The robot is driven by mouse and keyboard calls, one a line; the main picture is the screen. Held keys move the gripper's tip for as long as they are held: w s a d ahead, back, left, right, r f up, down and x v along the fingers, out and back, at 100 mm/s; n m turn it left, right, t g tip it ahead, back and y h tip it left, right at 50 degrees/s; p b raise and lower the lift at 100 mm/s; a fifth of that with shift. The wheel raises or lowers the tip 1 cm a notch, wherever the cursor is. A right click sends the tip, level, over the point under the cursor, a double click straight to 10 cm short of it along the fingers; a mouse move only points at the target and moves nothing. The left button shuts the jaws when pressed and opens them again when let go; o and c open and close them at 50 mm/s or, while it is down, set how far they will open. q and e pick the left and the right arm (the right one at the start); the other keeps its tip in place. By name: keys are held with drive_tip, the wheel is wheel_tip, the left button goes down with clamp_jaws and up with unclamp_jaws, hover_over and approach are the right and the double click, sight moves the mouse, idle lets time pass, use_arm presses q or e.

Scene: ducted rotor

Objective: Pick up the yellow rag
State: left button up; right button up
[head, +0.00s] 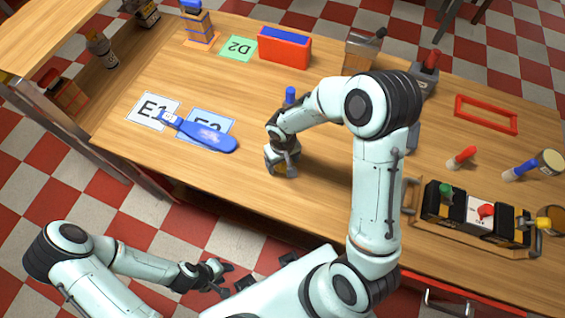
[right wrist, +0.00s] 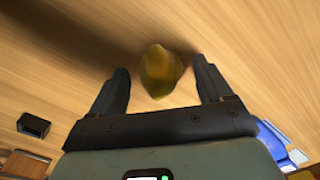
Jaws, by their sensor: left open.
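The yellow rag (right wrist: 158,72) is a small crumpled lump on the wooden table, seen in the right wrist view between and just beyond my right fingertips. Gaps show on both sides of it. My right gripper (right wrist: 160,75) is open and points down at it. In the head view my right gripper (head: 283,168) is low over the table and mostly hides the rag. My left gripper (head: 226,280) is open and empty, off the table's front edge above the floor.
A blue paddle-shaped thing (head: 208,137) lies on labelled sheets to the left. A blue-topped item (head: 291,96) stands just behind my right gripper. A red box (head: 284,50) is farther back.

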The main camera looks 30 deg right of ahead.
drive_tip(key=c, duration=0.7)
use_arm(q)
drive_tip(key=shift+w+r+p, duration=0.85)
drive_tip(key=shift+w+r, duration=0.15)
drive_tip(key=shift+r, duration=0.2)
use_arm(e)
wheel_tip(320, 180, up, 20)
drive_tip(key=shift+r, duration=0.1)
drive_tip(key=o, duration=0.3)
drive_tip(key=shift+c, duration=1)
